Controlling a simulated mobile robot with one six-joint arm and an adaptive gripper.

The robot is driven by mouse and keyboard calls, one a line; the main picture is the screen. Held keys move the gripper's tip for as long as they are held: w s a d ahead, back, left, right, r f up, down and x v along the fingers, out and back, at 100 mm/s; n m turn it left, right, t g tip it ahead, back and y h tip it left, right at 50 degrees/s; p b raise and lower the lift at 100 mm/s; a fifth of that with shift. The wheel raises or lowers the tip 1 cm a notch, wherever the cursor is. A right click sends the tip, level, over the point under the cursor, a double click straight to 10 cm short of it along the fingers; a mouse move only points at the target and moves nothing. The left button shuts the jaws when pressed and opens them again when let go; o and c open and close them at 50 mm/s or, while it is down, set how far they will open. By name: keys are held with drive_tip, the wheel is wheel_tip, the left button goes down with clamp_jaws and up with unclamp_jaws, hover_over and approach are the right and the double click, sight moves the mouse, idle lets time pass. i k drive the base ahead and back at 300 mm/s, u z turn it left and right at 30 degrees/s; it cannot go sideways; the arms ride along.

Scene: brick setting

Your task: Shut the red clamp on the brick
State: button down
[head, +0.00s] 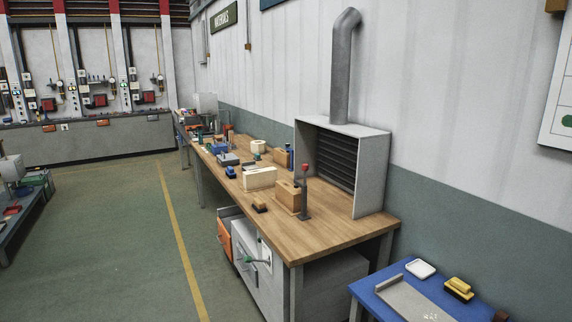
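A tan brick-like block (287,196) sits on the wooden workbench, near its front right part. Right beside it stands a dark grey upright piece with a red knob on top (304,186), which looks like the red clamp. Its lever seems to stand upright, but it is too small to tell whether the clamp touches the block. My gripper is not in this view.
The wooden workbench (335,232) also bears a cream block (260,178), a small brown brush-like thing (260,206) and a grey hood (372,175). A blue table (385,297) stands at the lower right. The green floor (110,250) at left is clear.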

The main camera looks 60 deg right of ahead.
sight(305, 167)
drive_tip(key=u, duration=0.4)
drive_tip(key=k, duration=1.05)
drive_tip(key=z, duration=1.45)
drive_tip(key=i, duration=0.2)
drive_tip(key=z, duration=0.6)
